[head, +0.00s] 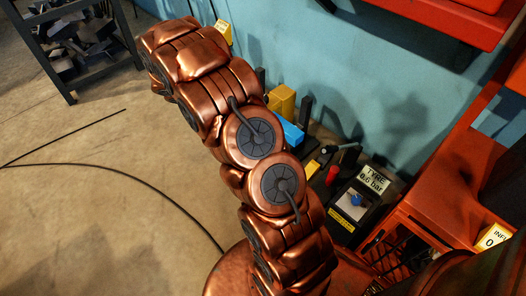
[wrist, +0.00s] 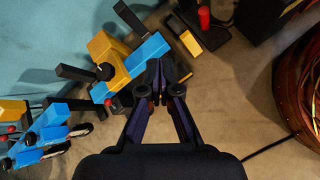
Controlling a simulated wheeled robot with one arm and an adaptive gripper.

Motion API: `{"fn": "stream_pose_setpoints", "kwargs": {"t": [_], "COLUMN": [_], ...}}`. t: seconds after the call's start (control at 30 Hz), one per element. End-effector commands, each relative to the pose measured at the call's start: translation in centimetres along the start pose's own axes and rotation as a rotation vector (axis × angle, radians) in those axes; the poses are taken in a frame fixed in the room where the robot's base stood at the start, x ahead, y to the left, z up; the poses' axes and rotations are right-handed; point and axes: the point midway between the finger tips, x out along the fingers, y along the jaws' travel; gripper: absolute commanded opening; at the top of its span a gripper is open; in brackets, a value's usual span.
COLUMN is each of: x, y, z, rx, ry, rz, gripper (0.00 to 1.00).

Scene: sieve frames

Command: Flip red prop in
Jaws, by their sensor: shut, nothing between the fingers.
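A small red upright piece (wrist: 204,17), likely the red prop, shows in the wrist view at the top, by a black and yellow block (wrist: 207,36). In the head view a red cylinder (head: 332,175) stands near the foot of the blue wall. My gripper (wrist: 157,78) is shut and empty in the wrist view. Its tips lie below and left of the red piece, apart from it in the picture. Dark parts crowd the tips, so contact there is hard to judge. My arm hides the gripper in the head view.
A blue and yellow device with black handles (wrist: 120,65) lies left of my gripper. A black box with a gauge sign (head: 357,208) stands near a red cabinet (head: 445,180). A black cable (head: 150,185) crosses the open floor. A dark rack (head: 75,45) stands back left.

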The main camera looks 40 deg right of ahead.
Motion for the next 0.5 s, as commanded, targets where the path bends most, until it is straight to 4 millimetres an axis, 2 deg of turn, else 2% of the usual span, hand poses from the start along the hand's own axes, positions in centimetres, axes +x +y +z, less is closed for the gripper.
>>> {"fn": "stream_pose_setpoints", "kwargs": {"t": [0.03, 0.33, 0.5], "x": [2.2, 10.9, 16.0], "y": [-0.1, 0.8, 0.2], "z": [-2.4, -12.4, -18.5], "rx": [-0.036, -0.245, -0.371], "ry": [-0.01, -0.051, -0.065], "rz": [0.016, 0.118, 0.172], "gripper": [0.0, 0.0, 0.0]}}
